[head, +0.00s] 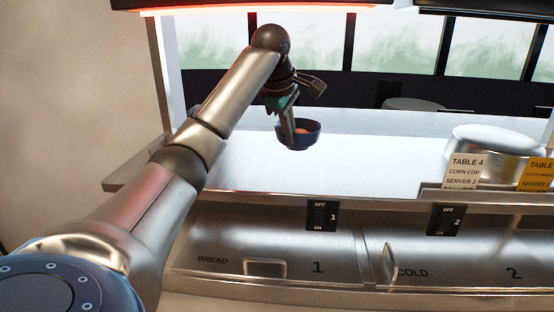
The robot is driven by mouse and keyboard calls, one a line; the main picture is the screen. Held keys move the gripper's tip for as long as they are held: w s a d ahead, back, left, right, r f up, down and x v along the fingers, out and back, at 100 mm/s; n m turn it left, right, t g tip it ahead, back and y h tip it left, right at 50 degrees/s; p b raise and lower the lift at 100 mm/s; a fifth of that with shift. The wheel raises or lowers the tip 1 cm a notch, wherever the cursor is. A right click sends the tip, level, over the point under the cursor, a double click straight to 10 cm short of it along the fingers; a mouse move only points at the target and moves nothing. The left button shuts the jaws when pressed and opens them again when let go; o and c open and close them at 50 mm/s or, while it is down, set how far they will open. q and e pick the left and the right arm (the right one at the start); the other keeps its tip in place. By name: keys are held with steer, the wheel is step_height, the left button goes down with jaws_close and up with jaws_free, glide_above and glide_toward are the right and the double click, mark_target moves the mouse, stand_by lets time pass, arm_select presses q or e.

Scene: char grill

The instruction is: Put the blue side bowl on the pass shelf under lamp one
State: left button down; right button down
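My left gripper (290,136) points down at the bowl's left side, with a finger in front of the wall, and appears shut on the rim. The other finger is mostly hidden. A lamp glowing red (250,8) hangs over the left part of the shelf, above the bowl. My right gripper is not in view.
A second, unlit lamp (480,10) hangs at the upper right. A round metal container (497,139) and order tickets (464,170) stand at the shelf's right. Switches 1 (321,216) and 2 (446,220) are on the front, above the BREAD and COLD drawers. The shelf's middle is clear.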

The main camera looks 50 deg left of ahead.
arm_select(q)
step_height(320, 180, down, 8)
steer(key=shift+s+r, duration=0.1)
steer(key=shift+r, duration=0.15)
steer(key=shift+f, duration=0.2)
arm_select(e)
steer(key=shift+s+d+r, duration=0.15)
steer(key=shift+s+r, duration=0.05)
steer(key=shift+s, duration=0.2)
arm_select(q)
steer(key=shift+f, duration=0.1)
steer(key=c, duration=1)
jaws_free()
steer(key=shift+f, duration=0.1)
steer(key=shift+c, duration=0.2)
